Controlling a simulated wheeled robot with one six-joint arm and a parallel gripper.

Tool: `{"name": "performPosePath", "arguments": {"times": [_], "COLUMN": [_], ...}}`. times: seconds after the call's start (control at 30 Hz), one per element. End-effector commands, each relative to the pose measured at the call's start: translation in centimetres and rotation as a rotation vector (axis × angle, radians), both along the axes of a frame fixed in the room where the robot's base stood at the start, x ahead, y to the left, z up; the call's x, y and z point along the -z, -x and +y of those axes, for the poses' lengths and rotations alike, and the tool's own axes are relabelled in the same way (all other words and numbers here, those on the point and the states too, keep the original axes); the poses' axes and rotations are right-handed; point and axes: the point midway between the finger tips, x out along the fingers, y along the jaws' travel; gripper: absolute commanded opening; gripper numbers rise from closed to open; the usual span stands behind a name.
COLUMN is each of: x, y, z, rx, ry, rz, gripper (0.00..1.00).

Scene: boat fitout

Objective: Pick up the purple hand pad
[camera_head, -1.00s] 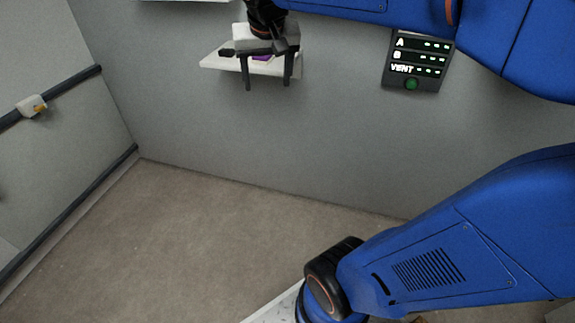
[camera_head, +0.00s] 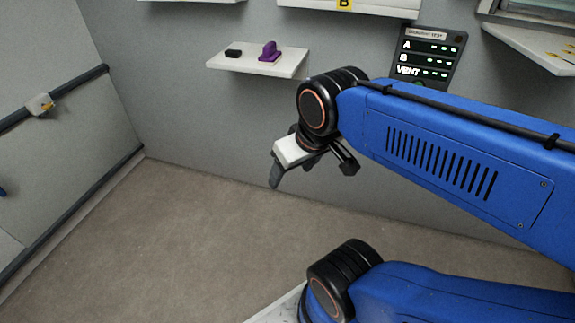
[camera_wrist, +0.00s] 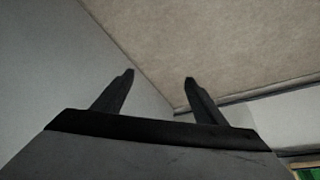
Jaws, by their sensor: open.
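The purple hand pad (camera_head: 268,52) stands on a small white wall shelf (camera_head: 240,64), towards its right side. It has a flat base and a raised part on top. My gripper (camera_head: 308,178) is to the right of the shelf and lower in the picture, apart from the pad, with its fingers pointing down. In the wrist view its two fingers (camera_wrist: 158,76) are spread with nothing between them, over the wall and brown floor. The pad does not show in the wrist view.
A small black block (camera_head: 233,53) sits left of the pad on the same shelf. A dark panel (camera_head: 430,58) with lit rows A, B and VENT hangs on the wall to the right. Another white shelf (camera_head: 350,8) marked B is above. The floor (camera_head: 180,240) is clear.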

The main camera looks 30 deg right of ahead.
Motion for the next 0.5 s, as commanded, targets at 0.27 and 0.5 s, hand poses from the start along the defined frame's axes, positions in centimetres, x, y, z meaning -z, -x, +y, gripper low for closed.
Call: {"name": "performPosePath", "arguments": {"times": [0.27,0.5], "x": [-1.8,-8.5], "y": [-1.5,-7.8], "z": [-0.4,-2.4], "rx": [0.036,0.196], "ry": [0.0,0.01], "rz": [0.005,0.011], "gripper": [0.69,0.69]}}
